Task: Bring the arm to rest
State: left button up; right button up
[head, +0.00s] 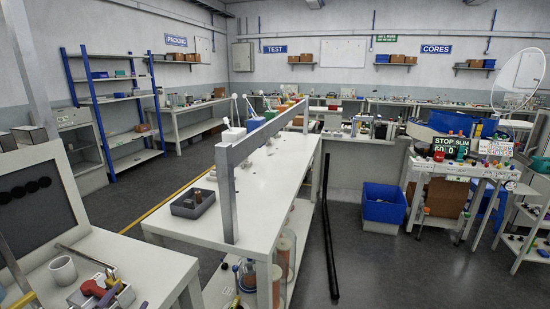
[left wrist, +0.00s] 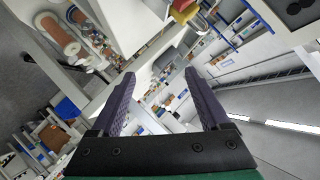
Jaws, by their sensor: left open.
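My left gripper (left wrist: 159,73) shows in the left wrist view. Its two dark purple fingers stand wide apart with nothing held between them. The wrist view is steeply tilted, with the room's benches and shelves far beyond the fingers. I cannot make out the left gripper clearly in the head view. My right gripper is in neither view. No connector bowl can be told apart with certainty.
A white bench (head: 270,185) with a metal post and rail holds a grey tray (head: 180,209). At lower left, a white mug (head: 62,270) stands near a red-handled tool (head: 92,288). A blue bin (head: 383,208) and black pole (head: 327,235) stand right of the bench; open floor lies around them.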

pick_arm(q)
jog(key=s+d+f+n+g+h, duration=0.2)
jog(key=s+d+f+g, duration=0.3)
jog(key=s+f, duration=0.3)
jog(key=s+d+f+n+g+h, duration=0.2)
jog(key=s+d+f+g, duration=0.3)
jog(key=s+f, duration=0.35)
jog(key=s+f+g+b, duration=0.1)
jog(key=s+f+b, duration=0.15)
jog(key=f, duration=1.15)
jog(key=s+f+b, duration=0.1)
jog(key=f+b, duration=0.2)
jog(key=f, duration=1.2)
jog(key=s+a+f+g+b, duration=0.1)
jog(key=s+a+f+b, duration=0.1)
jog(key=s+f, duration=1.3)
jog(key=shift+a+m, duration=0.3)
jog(key=shift+a, duration=0.4)
